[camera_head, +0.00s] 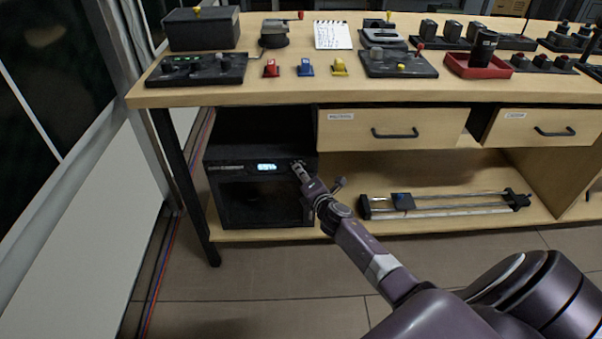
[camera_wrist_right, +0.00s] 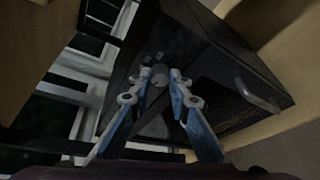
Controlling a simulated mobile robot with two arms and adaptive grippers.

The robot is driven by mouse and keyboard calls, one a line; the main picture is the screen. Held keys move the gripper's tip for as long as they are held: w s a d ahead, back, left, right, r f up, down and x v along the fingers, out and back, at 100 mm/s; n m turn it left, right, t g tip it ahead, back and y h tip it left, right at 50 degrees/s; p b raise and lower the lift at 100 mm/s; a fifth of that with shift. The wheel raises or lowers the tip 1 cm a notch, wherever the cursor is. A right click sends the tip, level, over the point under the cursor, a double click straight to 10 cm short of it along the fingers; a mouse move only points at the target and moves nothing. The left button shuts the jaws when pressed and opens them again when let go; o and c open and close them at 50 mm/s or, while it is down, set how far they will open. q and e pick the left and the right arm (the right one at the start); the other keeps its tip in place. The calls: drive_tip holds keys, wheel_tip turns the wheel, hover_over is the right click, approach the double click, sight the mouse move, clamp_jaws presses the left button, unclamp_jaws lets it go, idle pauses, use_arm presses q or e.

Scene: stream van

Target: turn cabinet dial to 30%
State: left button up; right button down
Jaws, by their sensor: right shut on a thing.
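A black dry cabinet (camera_head: 262,196) stands on the lower shelf at the left end of the bench. Its front has a lit display (camera_head: 266,167), whose digits are too small to read surely. My right gripper (camera_head: 298,166) reaches to the upper right of the cabinet front, where it covers the dial in the head view. In the right wrist view the gripper (camera_wrist_right: 160,80) has its fingers on both sides of the round grey dial (camera_wrist_right: 158,74), shut on it. The cabinet (camera_wrist_right: 235,85) appears tilted there. My left gripper is in neither view.
Two drawers (camera_head: 398,131) hang right of the cabinet under the tabletop. A rail device (camera_head: 445,205) lies on the lower shelf to the right. A table leg (camera_head: 183,180) stands left of the cabinet. The tabletop above holds several devices and coloured blocks.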

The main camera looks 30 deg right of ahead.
drive_tip(key=c, duration=1.8)
unclamp_jaws()
drive_tip(key=shift+a, duration=0.1)
drive_tip(key=v, duration=1.2)
